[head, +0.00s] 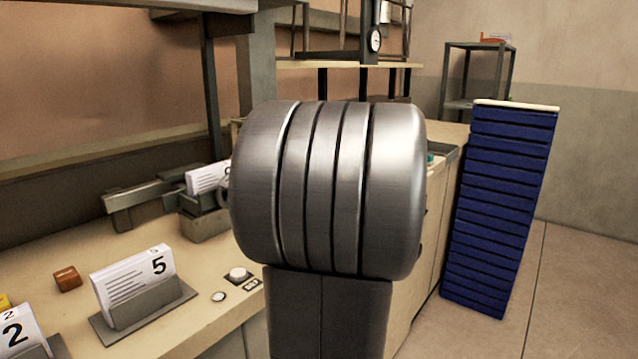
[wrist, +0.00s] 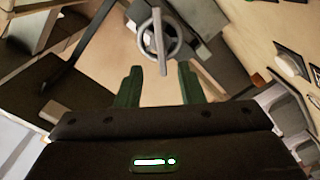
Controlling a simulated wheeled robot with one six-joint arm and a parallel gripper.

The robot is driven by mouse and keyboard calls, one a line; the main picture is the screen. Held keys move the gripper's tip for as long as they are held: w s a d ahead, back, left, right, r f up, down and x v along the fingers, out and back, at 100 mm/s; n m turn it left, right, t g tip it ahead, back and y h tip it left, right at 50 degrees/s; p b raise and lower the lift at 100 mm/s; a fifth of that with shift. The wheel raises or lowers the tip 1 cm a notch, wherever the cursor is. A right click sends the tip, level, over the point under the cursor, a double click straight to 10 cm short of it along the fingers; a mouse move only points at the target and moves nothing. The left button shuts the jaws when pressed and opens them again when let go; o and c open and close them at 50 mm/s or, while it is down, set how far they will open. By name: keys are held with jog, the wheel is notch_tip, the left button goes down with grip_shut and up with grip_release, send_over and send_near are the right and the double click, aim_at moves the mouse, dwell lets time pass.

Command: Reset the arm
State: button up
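My gripper (wrist: 160,86) shows in the wrist view, with its two dark green fingers apart and nothing between them. Past the fingertips is a round grey ring with a bar across it (wrist: 158,40), apart from the fingers. In the head view a large grey metal joint of my arm fills the middle and hides what lies behind it. My gripper is not visible in the head view.
A counter (head: 200,300) runs along the left, with a number 5 card holder (head: 135,290), a number 2 card (head: 18,330), a brown block (head: 67,279) and a button (head: 238,274). A tall blue stack (head: 500,210) stands at right. Floor beyond it is clear.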

jog(key=x, duration=1)
jog(key=v, duration=1.3)
jog(key=w+a+n+b, duration=0.6)
jog(key=w+a+n, duration=0.1)
jog(key=a, duration=0.3)
jog(key=shift+w+b, duration=0.35)
jog(key=shift+w, duration=0.25)
dwell(0.4)
